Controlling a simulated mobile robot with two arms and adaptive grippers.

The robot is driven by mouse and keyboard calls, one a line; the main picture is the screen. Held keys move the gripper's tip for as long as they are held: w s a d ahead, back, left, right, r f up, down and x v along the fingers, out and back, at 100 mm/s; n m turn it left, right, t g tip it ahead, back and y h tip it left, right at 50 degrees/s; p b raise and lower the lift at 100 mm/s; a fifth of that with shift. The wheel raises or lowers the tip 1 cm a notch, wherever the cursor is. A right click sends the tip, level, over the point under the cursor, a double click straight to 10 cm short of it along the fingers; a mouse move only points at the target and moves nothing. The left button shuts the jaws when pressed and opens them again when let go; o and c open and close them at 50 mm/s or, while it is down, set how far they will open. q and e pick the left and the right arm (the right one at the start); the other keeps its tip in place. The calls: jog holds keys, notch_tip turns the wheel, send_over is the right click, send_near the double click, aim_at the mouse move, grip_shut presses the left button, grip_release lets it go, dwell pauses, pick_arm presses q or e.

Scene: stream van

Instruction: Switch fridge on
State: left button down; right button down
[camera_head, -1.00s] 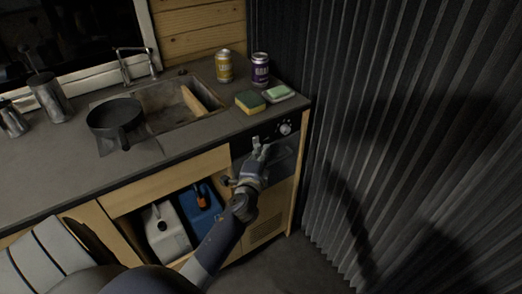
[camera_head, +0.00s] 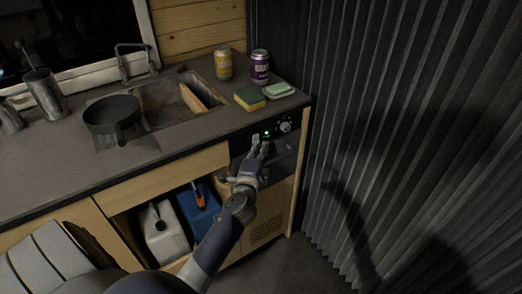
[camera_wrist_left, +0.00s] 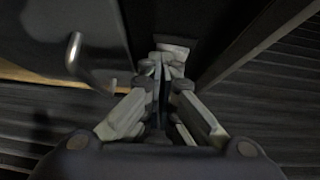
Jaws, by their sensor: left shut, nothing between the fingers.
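The fridge (camera_head: 284,160) is a dark-fronted unit under the right end of the counter. Its black control panel has a round knob (camera_head: 285,127) at the right and a lit green light (camera_head: 267,133) to the left of the knob. My left gripper (camera_head: 259,142) is shut and empty, with its fingertips just below the green light. I cannot tell whether they touch the panel. In the left wrist view the closed fingers (camera_wrist_left: 170,62) point at a dark surface, with a metal handle (camera_wrist_left: 75,52) to the left. My right gripper is not in view.
On the counter stand a yellow can (camera_head: 224,64), a purple can (camera_head: 260,67), a sponge (camera_head: 249,99), a soap dish (camera_head: 277,91) and a black pan (camera_head: 112,118) beside the sink (camera_head: 165,105). A pleated curtain (camera_head: 400,120) closes the right side. Canisters (camera_head: 165,232) sit in the open cupboard.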

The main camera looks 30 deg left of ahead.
pick_arm(q)
jog(key=v, duration=1.2)
jog(key=s+d+f+n+g+h+p, duration=0.1)
jog(key=s+d+f+g+h, duration=0.15)
jog(key=f, duration=0.85)
jog(key=s+d+f+n+g+h, duration=0.15)
jog(key=s+d+f, duration=0.25)
jog(key=f, duration=0.7)
jog(key=s+d+f+n+g+h+p, duration=0.1)
jog(key=s+d+f+n+g, duration=0.15)
jog(key=f, duration=0.85)
jog(key=s+f+n+g, duration=0.2)
jog(key=s+f, duration=0.4)
jog(key=s, duration=0.4)
jog(key=s+f+n+g+h, duration=0.1)
jog(key=s+f+g, duration=0.3)
jog(key=s, duration=0.7)
jog(key=s+f+n+g+p, duration=0.1)
jog(key=s+f+n+g, duration=0.1)
jog(key=s+f, duration=0.6)
jog(key=s+g, duration=0.1)
jog(key=s, duration=0.1)
jog(key=shift+s+d+n+h, duration=0.3)
jog(key=shift+s+d+n, duration=0.05)
jog(key=shift+d+n, duration=0.05)
jog(key=c, duration=2.4)
grip_release()
